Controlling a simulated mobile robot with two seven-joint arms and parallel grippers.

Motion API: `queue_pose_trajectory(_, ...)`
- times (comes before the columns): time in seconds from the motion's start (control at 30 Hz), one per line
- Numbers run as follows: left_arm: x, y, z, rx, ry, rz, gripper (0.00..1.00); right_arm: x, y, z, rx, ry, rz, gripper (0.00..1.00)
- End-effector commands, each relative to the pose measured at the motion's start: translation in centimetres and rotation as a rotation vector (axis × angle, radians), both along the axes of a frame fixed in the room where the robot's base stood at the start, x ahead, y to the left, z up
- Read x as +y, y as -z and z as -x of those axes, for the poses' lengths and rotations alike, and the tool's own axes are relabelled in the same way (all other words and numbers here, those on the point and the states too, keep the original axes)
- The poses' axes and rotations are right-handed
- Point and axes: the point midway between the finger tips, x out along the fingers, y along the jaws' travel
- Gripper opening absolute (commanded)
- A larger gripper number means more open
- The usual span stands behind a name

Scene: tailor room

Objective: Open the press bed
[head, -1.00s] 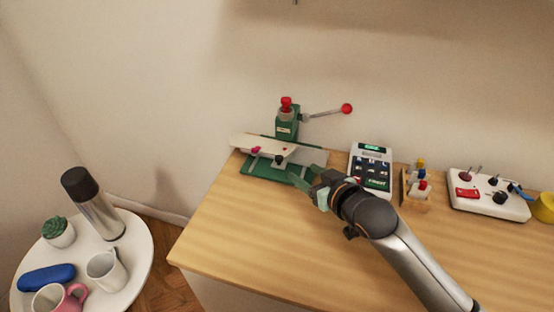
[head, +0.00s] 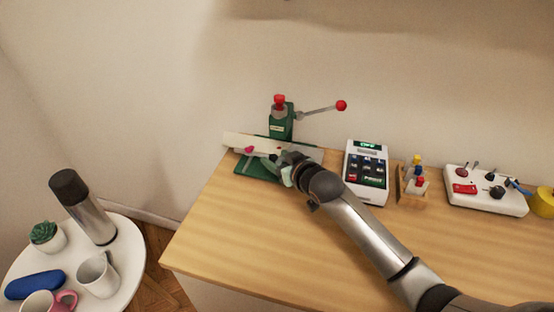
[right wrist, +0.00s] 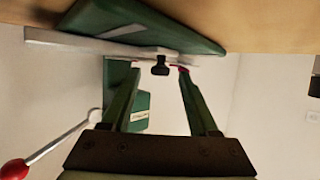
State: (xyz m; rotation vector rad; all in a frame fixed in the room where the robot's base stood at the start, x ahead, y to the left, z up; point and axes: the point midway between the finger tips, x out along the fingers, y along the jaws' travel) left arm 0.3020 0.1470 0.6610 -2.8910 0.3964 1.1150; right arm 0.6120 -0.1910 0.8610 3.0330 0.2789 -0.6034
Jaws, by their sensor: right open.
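The press stands at the desk's far left corner, with a green base (head: 246,168), a green column (head: 281,125) and a long white bed plate (head: 238,140). In the right wrist view the white plate (right wrist: 60,38) shows upside down, with a small black knob (right wrist: 160,66) on it. My right gripper (head: 272,160) is at the plate's front. In the right wrist view its open green fingers (right wrist: 157,72) lie on either side of the black knob, with nothing clamped. The arm hides part of the base in the head view. My left gripper is out of view.
A lever with a red ball (head: 341,105) sticks out right of the column. A keypad device (head: 352,172), a wooden holder (head: 412,196) and a white control box (head: 482,204) stand to the right. A round white table (head: 122,276) with a flask (head: 84,206) is at left.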

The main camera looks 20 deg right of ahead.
Motion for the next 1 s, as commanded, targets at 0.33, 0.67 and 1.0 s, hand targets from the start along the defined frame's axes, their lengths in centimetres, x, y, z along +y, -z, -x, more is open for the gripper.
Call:
queue_pose_trajectory(0.33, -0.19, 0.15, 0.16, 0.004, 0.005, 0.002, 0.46, 0.11, 0.12, -0.36, 0.0, -0.001, 0.0, 0.61)
queue_pose_trajectory(0.67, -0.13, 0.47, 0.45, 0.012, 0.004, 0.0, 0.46, 0.08, 0.13, -0.33, 0.0, 0.0, 0.0, 0.26)
queue_pose_trajectory(1.0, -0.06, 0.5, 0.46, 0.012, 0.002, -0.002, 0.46, 0.09, 0.15, -0.32, 0.0, -0.001, 0.0, 0.0)
